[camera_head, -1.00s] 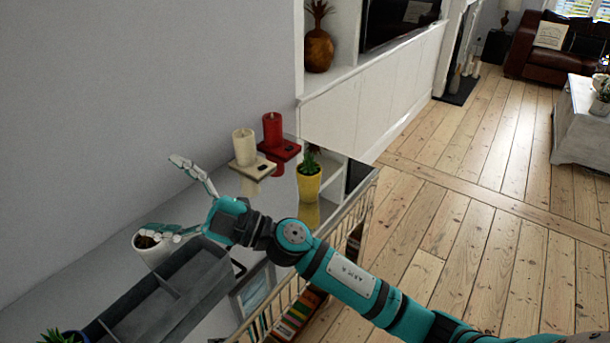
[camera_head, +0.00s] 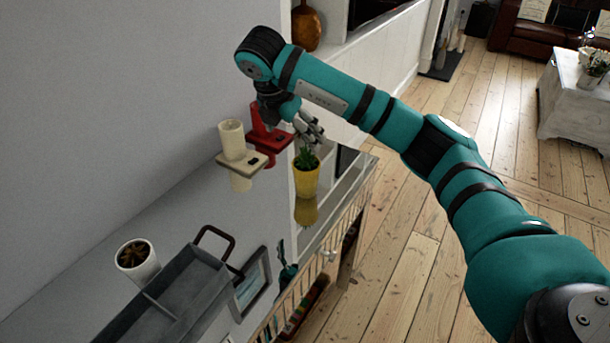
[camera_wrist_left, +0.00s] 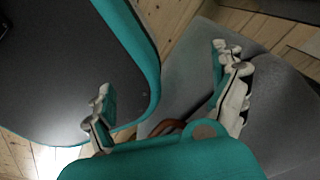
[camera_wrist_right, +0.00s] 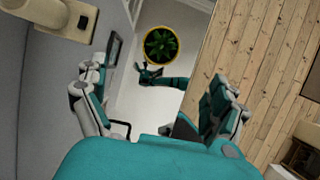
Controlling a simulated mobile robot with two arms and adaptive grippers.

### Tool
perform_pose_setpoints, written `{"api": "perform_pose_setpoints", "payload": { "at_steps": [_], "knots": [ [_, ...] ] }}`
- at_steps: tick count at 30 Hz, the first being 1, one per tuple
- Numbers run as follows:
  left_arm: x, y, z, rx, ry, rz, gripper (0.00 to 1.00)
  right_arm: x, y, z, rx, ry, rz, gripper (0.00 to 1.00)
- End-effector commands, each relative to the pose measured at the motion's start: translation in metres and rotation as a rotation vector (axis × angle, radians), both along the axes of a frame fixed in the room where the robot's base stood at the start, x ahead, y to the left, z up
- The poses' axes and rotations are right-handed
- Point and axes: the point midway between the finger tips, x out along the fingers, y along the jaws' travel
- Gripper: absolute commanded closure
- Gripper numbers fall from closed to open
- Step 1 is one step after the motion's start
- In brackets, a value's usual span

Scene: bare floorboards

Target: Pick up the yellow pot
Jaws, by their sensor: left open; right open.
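The yellow pot (camera_head: 306,182) holds a green plant and stands upright near the front edge of the glossy grey cabinet top. My right gripper (camera_head: 308,128) is open and empty, pointing down just above the plant. In the right wrist view the pot and its plant (camera_wrist_right: 161,46) show from above, beyond the open fingers (camera_wrist_right: 157,80) and apart from them. My left gripper (camera_wrist_left: 162,75) is open and empty in its wrist view, away from the pot; it does not show in the head view.
A red candle (camera_head: 266,115) and a cream candle (camera_head: 232,140) on holders stand left of the pot. A grey tray (camera_head: 190,290) with a handle and a white cup (camera_head: 137,262) lie nearer. Bare cabinet top lies between the cream holder and the tray. Floorboards lie to the right.

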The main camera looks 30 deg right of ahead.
Motion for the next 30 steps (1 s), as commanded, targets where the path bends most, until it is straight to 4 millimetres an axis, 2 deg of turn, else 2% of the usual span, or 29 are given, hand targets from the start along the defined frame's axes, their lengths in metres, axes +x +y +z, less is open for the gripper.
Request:
{"api": "perform_pose_setpoints", "payload": {
  "at_steps": [1, 10, 14, 20, 25, 30],
  "knots": [
    [-0.002, 0.0, -0.002, 0.0, 0.003, 0.0, 0.05, 0.001, -0.003, -0.014, 0.003, 0.007, 0.0, 0.04],
    [-0.004, 0.0, 0.009, 0.001, 0.007, -0.002, 0.05, 0.014, -0.023, -0.069, 0.002, 0.005, 0.003, 0.04],
    [-0.004, 0.0, 0.011, 0.0, 0.007, -0.002, 0.05, 0.018, -0.028, -0.083, 0.003, 0.002, 0.005, 0.04],
    [-0.002, 0.0, 0.015, 0.0, 0.004, -0.002, 0.05, 0.02, -0.033, -0.095, 0.003, 0.003, 0.005, 0.04],
    [0.0, -0.001, 0.026, -0.001, 0.0, -0.002, 0.05, 0.022, -0.043, -0.118, 0.002, 0.005, 0.004, 0.04],
    [0.001, -0.001, 0.027, -0.001, -0.001, -0.002, 0.05, 0.027, -0.047, -0.135, 0.005, 0.002, 0.006, 0.04]
  ]
}}
